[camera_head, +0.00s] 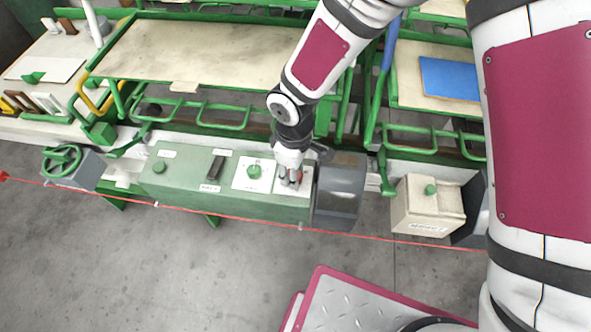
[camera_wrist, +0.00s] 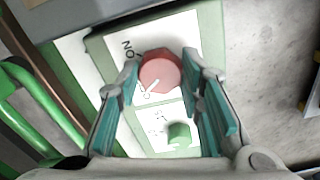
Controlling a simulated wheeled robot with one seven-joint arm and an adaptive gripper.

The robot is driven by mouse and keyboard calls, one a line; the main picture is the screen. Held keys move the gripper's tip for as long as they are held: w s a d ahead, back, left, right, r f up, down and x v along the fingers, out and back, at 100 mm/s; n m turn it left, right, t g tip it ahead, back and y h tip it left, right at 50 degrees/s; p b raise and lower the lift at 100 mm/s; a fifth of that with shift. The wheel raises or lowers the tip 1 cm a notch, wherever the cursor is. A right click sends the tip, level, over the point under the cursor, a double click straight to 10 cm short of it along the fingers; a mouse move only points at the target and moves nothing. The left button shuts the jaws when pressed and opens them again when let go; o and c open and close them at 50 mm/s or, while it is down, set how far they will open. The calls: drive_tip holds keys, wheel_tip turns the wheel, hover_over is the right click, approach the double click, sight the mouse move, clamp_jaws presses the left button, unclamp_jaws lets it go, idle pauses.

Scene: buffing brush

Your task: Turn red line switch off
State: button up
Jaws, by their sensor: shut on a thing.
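The red switch (camera_wrist: 160,70) is an octagonal red knob on a white plate, with "ON" printed at its left in the wrist view. In the head view the red switch (camera_head: 299,175) is mostly hidden behind my gripper (camera_head: 291,180), at the right end of the green control box (camera_head: 175,182). In the wrist view my gripper (camera_wrist: 161,76) has one teal-padded finger on each side of the knob and is shut on it. The knob's exact pointer direction is hard to tell.
A green knob (camera_head: 254,172) sits just left of the red switch, and a black switch (camera_head: 216,167) farther left. A grey housing (camera_head: 340,188) stands close on the right. A thin red line (camera_head: 150,204) runs across the front. A beige box (camera_head: 428,208) stands farther right.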

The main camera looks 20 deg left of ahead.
drive_tip(key=shift+n+b, duration=0.3)
drive_tip(key=shift+n, duration=0.5)
drive_tip(key=o, duration=1.2)
drive_tip(key=shift+c, duration=0.2)
wheel_tip(320, 180, up, 12)
